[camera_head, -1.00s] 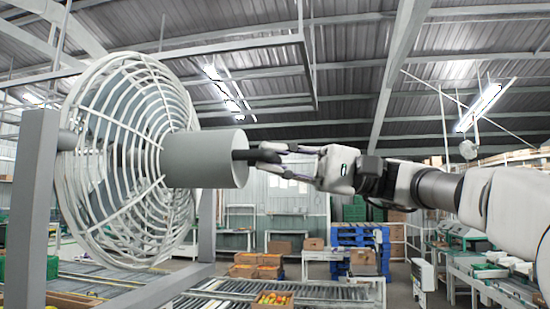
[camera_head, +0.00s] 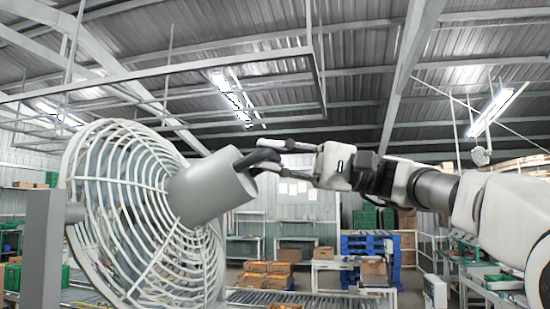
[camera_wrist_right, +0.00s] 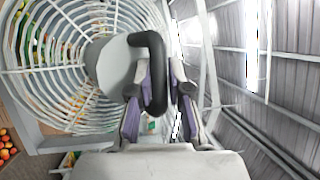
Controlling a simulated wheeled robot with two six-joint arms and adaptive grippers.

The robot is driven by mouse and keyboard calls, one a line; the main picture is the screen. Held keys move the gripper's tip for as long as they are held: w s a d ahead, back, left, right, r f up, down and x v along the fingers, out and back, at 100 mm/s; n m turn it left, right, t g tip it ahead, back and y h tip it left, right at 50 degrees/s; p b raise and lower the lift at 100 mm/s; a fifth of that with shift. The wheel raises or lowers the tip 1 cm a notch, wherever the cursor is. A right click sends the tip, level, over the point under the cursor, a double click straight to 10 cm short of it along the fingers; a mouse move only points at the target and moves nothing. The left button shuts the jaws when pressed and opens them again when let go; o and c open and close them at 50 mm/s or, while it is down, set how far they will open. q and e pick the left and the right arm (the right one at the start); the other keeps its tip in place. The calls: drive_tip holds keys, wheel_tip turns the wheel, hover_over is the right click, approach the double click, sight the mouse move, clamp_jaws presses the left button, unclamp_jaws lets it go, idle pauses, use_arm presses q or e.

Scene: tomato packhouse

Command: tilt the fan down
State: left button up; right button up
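The fan has a round white wire cage (camera_head: 140,215) and a grey cylindrical motor housing (camera_head: 205,190). In the head view it stands at the left, with the housing end sloping up to the right and the cage leaning. A dark bent handle (camera_head: 258,157) sticks out of the housing end. My right gripper (camera_head: 272,155) is at this handle. In the right wrist view the handle (camera_wrist_right: 158,75) passes between the two purple-padded fingers, which look closed in on it; a little of the contact is hidden. My left gripper is in neither view.
A grey post (camera_head: 42,250) supports the fan at the left. Behind are orange-filled boxes (camera_head: 268,274), blue pallets (camera_head: 372,245) and a roller conveyor (camera_head: 262,297). The space around my right arm looks clear, with the roof above.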

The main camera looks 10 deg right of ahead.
drive_tip(key=shift+o, duration=1.4)
drive_tip(key=shift+s+r, duration=0.1)
drive_tip(key=shift+r, duration=0.1)
drive_tip(key=shift+s+a, duration=0.1)
drive_tip(key=shift+s, duration=0.05)
drive_tip(key=d+f, duration=0.2)
drive_tip(key=d, duration=1)
drive_tip(key=shift+a, duration=0.2)
